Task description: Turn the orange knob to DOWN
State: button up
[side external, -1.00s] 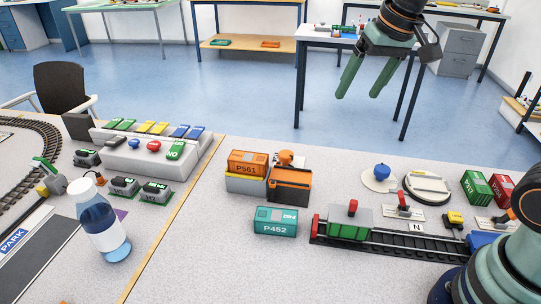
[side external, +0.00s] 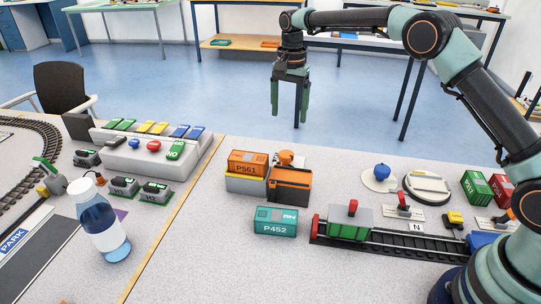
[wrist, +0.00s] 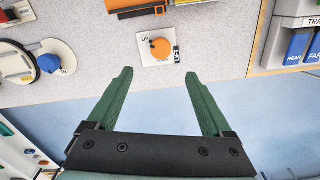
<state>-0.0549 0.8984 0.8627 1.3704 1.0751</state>
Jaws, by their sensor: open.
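The orange knob (side external: 285,157) stands behind the orange-and-dark crate in the side view, which hides part of its base. In the wrist view the orange knob (wrist: 160,48) sits on a white plate (wrist: 148,60) marked UP, with a dark LIFT label at its side. A DOWN mark cannot be made out. My gripper (side external: 290,115) is open and empty, pointing down, above and behind the knob in the side view. In the wrist view my green fingers (wrist: 158,77) are spread apart, and the knob shows beyond the gap between their tips, touched by neither.
A crate marked P561 (side external: 247,162) and an orange-and-dark crate (side external: 290,185) stand close in front of the knob. A teal container marked P452 (side external: 275,221) lies nearer. A blue knob (side external: 382,171) is to the right, a button console (side external: 150,145) to the left.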

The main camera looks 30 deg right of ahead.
aim_at(286, 153)
notch_tip(286, 153, down, 13)
jog(key=shift+w+r, duration=0.1)
jog(key=shift+w, duration=0.05)
dwell(0.4)
grip_shut()
